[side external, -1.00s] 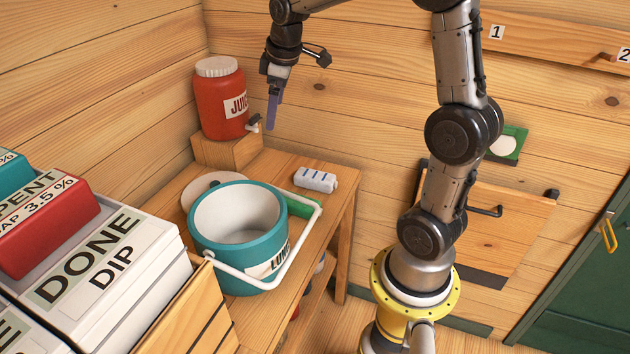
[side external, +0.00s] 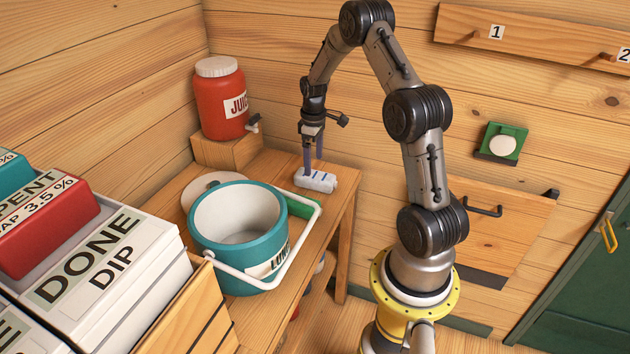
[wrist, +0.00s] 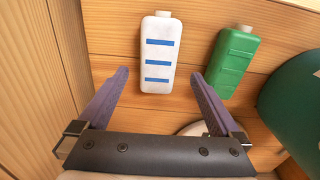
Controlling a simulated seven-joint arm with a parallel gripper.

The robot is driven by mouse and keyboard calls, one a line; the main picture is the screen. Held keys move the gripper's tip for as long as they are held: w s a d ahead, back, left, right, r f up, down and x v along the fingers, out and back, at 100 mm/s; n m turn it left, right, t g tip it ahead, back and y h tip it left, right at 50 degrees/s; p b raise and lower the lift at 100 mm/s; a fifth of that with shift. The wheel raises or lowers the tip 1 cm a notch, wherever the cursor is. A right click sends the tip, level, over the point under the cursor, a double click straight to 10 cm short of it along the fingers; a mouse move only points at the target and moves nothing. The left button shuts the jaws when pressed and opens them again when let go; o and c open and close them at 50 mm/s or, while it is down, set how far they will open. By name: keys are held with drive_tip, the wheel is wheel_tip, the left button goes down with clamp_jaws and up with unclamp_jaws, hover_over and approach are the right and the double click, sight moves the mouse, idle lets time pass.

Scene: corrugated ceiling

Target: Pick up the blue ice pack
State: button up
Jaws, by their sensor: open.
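The ice pack with blue stripes (side external: 318,182) is a white bottle-shaped block lying flat on the wooden bench. In the wrist view the white pack (wrist: 158,52) lies ahead between the two finger lines, its cap pointing away. My gripper (side external: 314,168) is just above the pack, fingers pointing down. In the wrist view my gripper (wrist: 160,75) is open, with nothing held.
A green pack (side external: 300,207) lies beside it, also in the wrist view (wrist: 233,65). A red juice jug (side external: 219,108) stands on a wooden block (side external: 225,151) behind left. A round lid (side external: 200,187) lies behind the tub.

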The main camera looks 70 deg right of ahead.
sight(315, 175)
drive_tip(key=shift+s+d+f, duration=0.1)
drive_tip(key=shift+f, duration=1.5)
drive_tip(key=shift+s+d+f, duration=0.1)
drive_tip(key=shift+f, duration=1.45)
clamp_jaws()
